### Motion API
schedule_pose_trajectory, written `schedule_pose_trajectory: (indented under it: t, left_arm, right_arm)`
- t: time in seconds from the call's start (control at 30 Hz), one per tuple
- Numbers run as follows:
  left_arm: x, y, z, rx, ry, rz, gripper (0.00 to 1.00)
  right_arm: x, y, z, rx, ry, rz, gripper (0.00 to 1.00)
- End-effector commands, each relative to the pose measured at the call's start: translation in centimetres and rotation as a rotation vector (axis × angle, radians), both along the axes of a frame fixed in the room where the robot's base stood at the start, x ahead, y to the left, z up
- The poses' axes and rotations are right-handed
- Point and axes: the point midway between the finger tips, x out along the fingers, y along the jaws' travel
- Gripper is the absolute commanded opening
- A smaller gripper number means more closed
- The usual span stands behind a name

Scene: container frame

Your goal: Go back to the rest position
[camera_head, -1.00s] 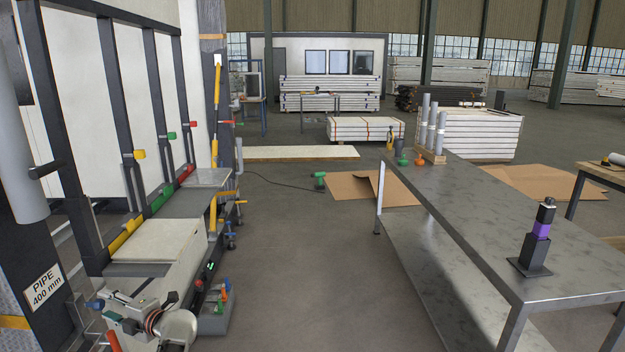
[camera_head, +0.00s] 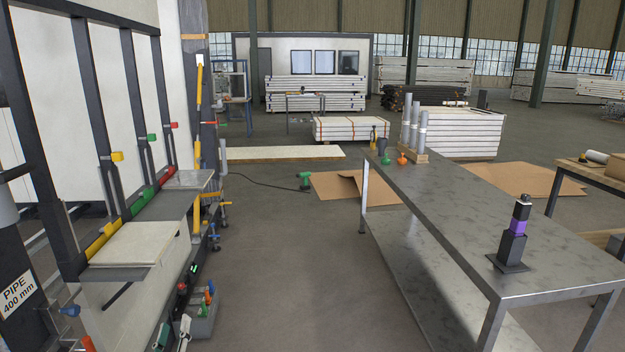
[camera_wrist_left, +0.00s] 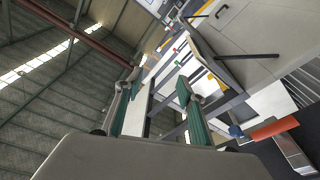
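My left gripper (camera_head: 174,334) shows only by its finger ends at the bottom left of the head view, in front of the workbench frame. In the left wrist view its two fingers with green pads (camera_wrist_left: 160,88) stand apart, with nothing held between them. The frame and roof show through the gap. The rest of my left arm is below the head view. My right gripper is in neither view.
A metal table (camera_head: 455,215) with a black and purple device (camera_head: 516,234) stands at the right. Open floor (camera_head: 300,280) lies between.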

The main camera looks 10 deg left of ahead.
Motion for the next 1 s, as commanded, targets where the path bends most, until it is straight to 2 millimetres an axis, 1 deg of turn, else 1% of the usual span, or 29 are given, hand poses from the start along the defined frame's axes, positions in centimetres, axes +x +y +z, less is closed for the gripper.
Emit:
schedule_pose_trajectory:
  t: [0.03,0.07,0.1,0.17,0.2,0.27,0.3,0.37,0.4,0.43,0.5,0.6,0.7,0.8,1.0]
  left_arm:
    - [-1.4,-2.8,-1.8,0.055,0.07,-0.072,0.39]
    - [-2.2,-4.5,-2.8,0.088,0.112,-0.114,0.39]
    - [-3.4,-6.6,-4.1,0.129,0.167,-0.167,0.39]
    - [-5.5,-9.6,-6.1,0.19,0.248,-0.244,0.39]
    - [-7.0,-11.5,-7.5,0.23,0.302,-0.293,0.39]
    - [-9.6,-14.1,-9.4,0.286,0.381,-0.362,0.39]
    - [-11.4,-15.8,-10.6,0.325,0.434,-0.405,0.39]
    - [-14.3,-17.9,-12.3,0.378,0.509,-0.465,0.39]
    - [-16.2,-19.2,-13.2,0.411,0.555,-0.5,0.39]
    - [-17.5,-20.0,-13.9,0.434,0.588,-0.524,0.39]
    - [-20.4,-21.5,-15.0,0.483,0.655,-0.571,0.39]
    - [-23.5,-22.9,-16.0,0.534,0.725,-0.617,0.39]
    - [-25.3,-23.5,-16.5,0.562,0.765,-0.64,0.39]
    - [-25.8,-23.7,-16.6,0.572,0.778,-0.647,0.39]
    - [-25.7,-23.7,-16.6,0.57,0.777,-0.646,0.39]
  right_arm:
    - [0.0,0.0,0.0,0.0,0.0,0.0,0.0]
    - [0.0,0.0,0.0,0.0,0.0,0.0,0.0]
    - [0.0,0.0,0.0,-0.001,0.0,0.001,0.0]
    - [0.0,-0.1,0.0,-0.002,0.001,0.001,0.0]
    - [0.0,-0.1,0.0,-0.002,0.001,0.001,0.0]
    - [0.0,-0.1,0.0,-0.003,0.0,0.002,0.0]
    - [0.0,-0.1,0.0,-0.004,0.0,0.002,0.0]
    - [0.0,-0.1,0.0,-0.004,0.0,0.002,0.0]
    - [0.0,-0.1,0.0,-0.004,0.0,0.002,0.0]
    - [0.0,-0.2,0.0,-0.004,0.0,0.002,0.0]
    - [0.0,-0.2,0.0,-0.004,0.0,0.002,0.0]
    - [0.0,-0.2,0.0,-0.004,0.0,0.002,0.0]
    - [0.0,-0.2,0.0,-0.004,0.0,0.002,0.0]
    - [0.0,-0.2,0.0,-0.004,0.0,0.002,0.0]
    - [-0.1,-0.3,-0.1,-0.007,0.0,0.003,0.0]
